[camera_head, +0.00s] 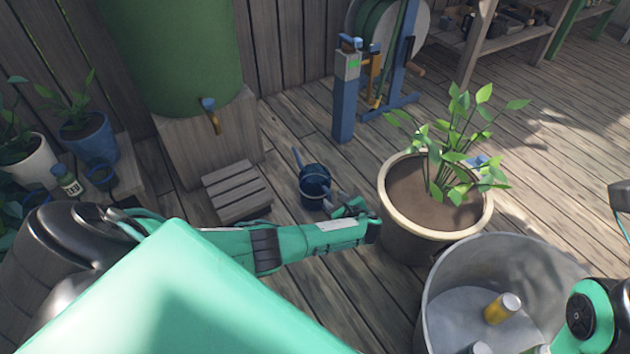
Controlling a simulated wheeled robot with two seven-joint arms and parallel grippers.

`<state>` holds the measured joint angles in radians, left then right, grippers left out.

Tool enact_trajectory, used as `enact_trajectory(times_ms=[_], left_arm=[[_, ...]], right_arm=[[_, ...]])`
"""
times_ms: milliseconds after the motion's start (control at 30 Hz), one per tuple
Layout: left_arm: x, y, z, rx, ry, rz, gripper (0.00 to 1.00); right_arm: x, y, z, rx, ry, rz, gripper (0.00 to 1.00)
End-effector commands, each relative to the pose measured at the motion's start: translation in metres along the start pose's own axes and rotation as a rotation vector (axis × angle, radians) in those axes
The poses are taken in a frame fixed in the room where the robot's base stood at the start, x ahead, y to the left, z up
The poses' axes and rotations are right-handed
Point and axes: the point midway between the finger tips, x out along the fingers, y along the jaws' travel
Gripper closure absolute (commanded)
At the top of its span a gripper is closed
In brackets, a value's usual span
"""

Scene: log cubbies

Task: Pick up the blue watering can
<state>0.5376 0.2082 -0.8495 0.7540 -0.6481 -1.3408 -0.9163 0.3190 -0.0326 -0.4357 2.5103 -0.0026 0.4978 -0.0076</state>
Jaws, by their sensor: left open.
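The blue watering can (313,180) stands upright on the wooden deck, near the middle of the view, with its spout pointing up to the left. My left arm reaches in from the left. Its gripper (345,207) is at the near right side of the can, and its fingers overlap the can's lower right edge in the view. The gripper is open; I cannot tell whether it touches the can. My right arm shows only in part at the lower right edge, and its gripper is not in view.
A large potted plant (398,222) stands just right of my left gripper. A grey metal tub (440,300) holding a yellow cylinder (497,311) is at the lower right. A slatted wooden crate (236,190) sits left of the can, below a green barrel (175,50). Blue posts (345,100) stand behind.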

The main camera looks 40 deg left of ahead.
Motion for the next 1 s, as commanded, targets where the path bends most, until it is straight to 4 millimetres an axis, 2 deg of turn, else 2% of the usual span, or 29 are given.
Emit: enact_trajectory(times_ms=[33,200,567,767,1000], left_arm=[[0.009,0.0,-0.004,-0.001,-0.001,0.0,0.58],[0.026,0.0,-0.003,-0.001,-0.001,0.001,0.58],[0.032,-0.001,0.0,0.0,0.001,0.0,0.58],[0.032,-0.001,0.0,0.0,0.001,0.0,0.98],[0.031,-0.001,0.0,0.0,0.0,0.0,1.0]], right_arm=[[-0.004,0.0,-0.002,0.0,0.013,0.004,1.0],[0.002,0.002,-0.004,0.0,0.034,0.013,1.0],[0.006,0.004,-0.004,0.001,0.039,0.016,1.0],[0.006,0.004,-0.004,0.0,0.039,0.016,1.0],[0.006,0.004,-0.004,0.0,0.039,0.016,1.0]])
